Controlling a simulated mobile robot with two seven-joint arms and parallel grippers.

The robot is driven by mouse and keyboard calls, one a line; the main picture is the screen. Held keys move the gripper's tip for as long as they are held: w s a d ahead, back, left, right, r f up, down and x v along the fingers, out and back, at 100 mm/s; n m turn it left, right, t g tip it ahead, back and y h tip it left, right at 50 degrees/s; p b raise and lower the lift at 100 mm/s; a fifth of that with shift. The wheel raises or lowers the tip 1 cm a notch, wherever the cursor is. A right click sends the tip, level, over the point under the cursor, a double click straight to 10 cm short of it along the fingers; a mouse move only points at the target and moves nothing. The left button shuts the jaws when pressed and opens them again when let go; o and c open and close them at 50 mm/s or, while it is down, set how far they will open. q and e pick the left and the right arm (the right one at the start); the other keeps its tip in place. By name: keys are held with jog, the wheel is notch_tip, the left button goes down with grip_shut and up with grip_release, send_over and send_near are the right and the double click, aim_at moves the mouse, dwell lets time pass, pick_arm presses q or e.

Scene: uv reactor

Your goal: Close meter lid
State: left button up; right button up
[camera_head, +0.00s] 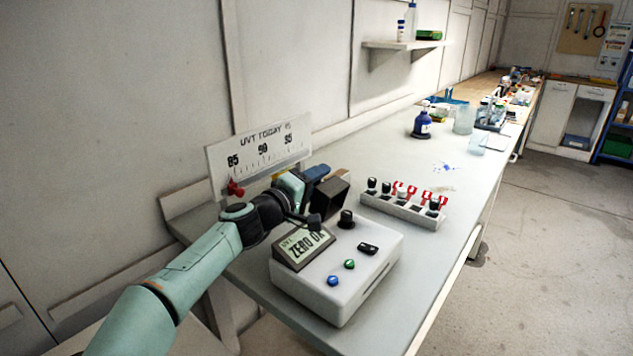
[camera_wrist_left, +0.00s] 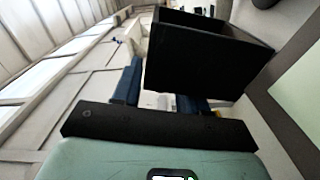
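My left gripper (camera_head: 316,172) is beside and behind this part. Its dark blue fingers (camera_wrist_left: 160,95) are apart, with light background between them. The black part hides some of one finger; I cannot tell whether they touch. My right gripper is not in view.
A rack of black-capped vials with red tags (camera_head: 403,210) stands right of the meter. A scale board (camera_head: 262,155) stands behind the arm. A blue bottle (camera_head: 422,124) and beakers are farther back. The bench's near right side is clear.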

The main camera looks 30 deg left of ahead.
pick_arm(q)
jog(key=shift+s, duration=0.3)
jog(key=s+a+b, duration=0.1)
jog(key=s+b, duration=0.1)
jog(key=s, duration=1)
jog(key=shift+s+b, duration=0.4)
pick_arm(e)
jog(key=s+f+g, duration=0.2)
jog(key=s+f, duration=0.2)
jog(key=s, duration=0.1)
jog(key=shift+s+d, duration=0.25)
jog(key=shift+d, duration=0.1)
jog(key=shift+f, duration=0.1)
